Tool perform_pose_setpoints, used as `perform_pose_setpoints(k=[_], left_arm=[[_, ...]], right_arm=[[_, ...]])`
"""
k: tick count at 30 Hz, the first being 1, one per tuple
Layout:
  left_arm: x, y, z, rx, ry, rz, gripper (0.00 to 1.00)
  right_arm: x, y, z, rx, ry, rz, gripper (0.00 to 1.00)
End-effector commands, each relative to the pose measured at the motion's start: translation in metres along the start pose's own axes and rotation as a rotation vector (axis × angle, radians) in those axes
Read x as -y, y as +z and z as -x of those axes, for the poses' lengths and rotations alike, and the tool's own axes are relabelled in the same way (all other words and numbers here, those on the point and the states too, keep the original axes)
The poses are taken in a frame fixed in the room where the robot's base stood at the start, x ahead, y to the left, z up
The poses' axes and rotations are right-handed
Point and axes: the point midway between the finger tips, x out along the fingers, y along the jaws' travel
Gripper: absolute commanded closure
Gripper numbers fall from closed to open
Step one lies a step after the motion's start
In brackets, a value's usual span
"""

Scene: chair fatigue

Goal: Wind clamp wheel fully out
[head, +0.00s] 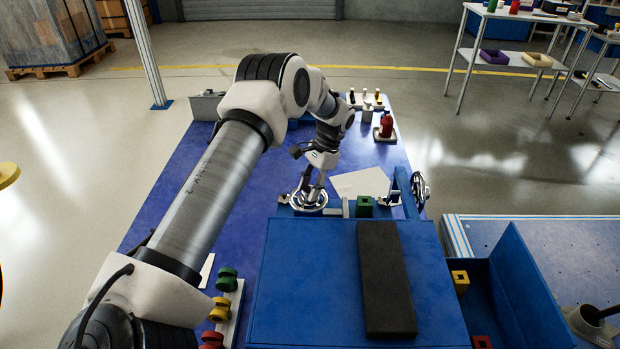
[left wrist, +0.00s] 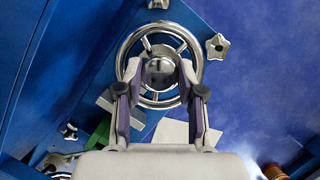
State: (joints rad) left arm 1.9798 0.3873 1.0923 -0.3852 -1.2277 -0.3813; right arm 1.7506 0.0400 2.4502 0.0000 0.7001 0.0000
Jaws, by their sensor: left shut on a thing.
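A shiny metal clamp wheel (head: 308,206) with spokes lies flat at the far left corner of a blue fixture (head: 300,290). In the left wrist view the wheel (left wrist: 128,42) shows its round rim and a polished hub (left wrist: 160,70). My left gripper (head: 314,188) reaches down onto the wheel from above. In the left wrist view my left gripper (left wrist: 160,76) has its two fingers shut on either side of the hub, inside the rim. The clamp parts under the wheel are hidden. My right gripper is not in view.
A second metal wheel (head: 420,188) stands upright at the fixture's right. A green block (head: 364,206) sits between them. A dark pad (head: 385,280) lies on the fixture. Star knobs (left wrist: 217,46) are near the wheel.

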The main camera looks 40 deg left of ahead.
Motion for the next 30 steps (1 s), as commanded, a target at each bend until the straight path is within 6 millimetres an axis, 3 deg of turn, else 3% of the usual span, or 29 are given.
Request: perform_pose_setpoints(k=[1, 3, 13, 14, 15, 25, 30], left_arm=[[0.001, 0.004, 0.006, 0.003, 0.023, 0.054, 0.97], [0.001, 0.002, 0.004, 0.002, 0.052, 0.125, 0.97], [0.001, 0.000, 0.000, 0.001, 0.069, 0.166, 0.97], [0.001, 0.000, 0.000, 0.001, 0.069, 0.166, 0.51], [0.001, 0.000, 0.000, 0.001, 0.068, 0.165, 0.37], [0.001, 0.000, 0.001, 0.000, 0.067, 0.164, 0.37], [0.003, -0.001, 0.023, -0.003, 0.066, 0.164, 0.37]], right_arm=[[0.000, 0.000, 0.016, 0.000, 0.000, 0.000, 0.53], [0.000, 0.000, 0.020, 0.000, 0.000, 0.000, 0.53], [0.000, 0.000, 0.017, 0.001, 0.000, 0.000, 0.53], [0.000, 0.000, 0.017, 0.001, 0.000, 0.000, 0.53], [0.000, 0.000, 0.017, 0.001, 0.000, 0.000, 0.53], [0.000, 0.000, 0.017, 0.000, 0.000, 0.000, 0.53], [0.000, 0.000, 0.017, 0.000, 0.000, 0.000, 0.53]])
